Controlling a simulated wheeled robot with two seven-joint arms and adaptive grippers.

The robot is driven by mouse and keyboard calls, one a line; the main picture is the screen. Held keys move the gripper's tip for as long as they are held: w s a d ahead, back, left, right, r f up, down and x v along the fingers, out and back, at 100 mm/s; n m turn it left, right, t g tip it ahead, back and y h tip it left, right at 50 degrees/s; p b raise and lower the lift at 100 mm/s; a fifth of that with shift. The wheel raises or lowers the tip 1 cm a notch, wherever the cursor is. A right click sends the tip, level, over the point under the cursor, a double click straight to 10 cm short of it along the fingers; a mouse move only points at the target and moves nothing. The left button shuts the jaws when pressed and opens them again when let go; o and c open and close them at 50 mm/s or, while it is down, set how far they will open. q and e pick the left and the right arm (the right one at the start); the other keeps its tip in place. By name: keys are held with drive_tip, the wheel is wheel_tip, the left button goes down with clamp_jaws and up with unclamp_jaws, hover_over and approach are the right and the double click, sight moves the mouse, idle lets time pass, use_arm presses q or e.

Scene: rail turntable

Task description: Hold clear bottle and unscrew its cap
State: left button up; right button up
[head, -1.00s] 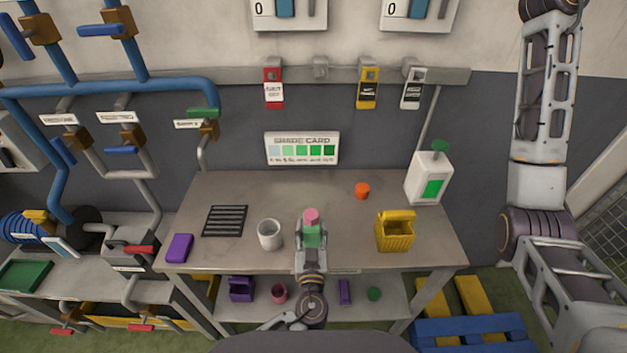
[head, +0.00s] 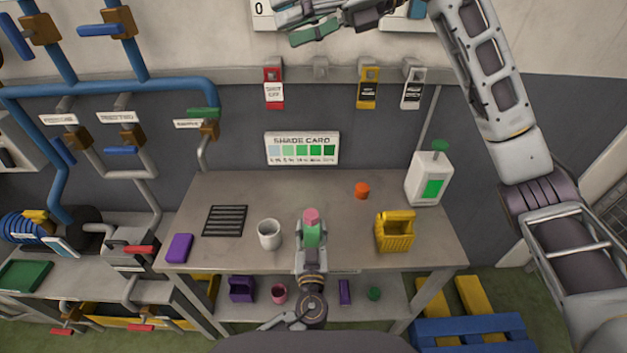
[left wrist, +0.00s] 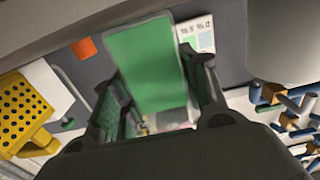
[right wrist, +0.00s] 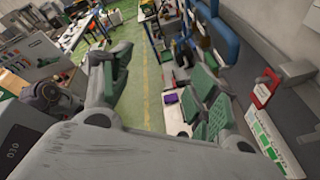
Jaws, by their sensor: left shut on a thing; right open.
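The bottle (head: 312,234) looks green in its body and has a pink cap (head: 311,214) on top. It stands upright over the front middle of the bench (head: 335,205). My left gripper (head: 312,245) is shut around the bottle's lower part. In the left wrist view the green bottle body (left wrist: 147,65) shows between the fingers; its cap is not clear there. My right gripper (head: 300,25) is high up at the top of the head view, well above the bottle and apart from it. Its fingers are spread and empty in the right wrist view (right wrist: 158,88).
A white mug (head: 269,235) stands just left of the bottle. A yellow basket (head: 394,235), an orange cup (head: 362,190) and a white container (head: 429,179) are to the right. A black grate (head: 224,221) and purple block (head: 179,247) lie left. The shade card (head: 302,148) is behind.

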drive_tip(key=s+a+f+h, duration=0.1)
drive_tip(key=a+f+h, duration=0.2)
drive_tip(key=f, duration=0.5)
drive_tip(key=h, duration=1.1)
hover_over(313, 214)
wheel_tip(313, 214, down, 24)
drive_tip(key=shift+n, duration=0.4)
drive_tip(key=shift+s+f, duration=0.1)
drive_tip(key=shift+f, duration=0.1)
drive_tip(key=shift+f, duration=5.9)
drive_tip(key=c, duration=1.1)
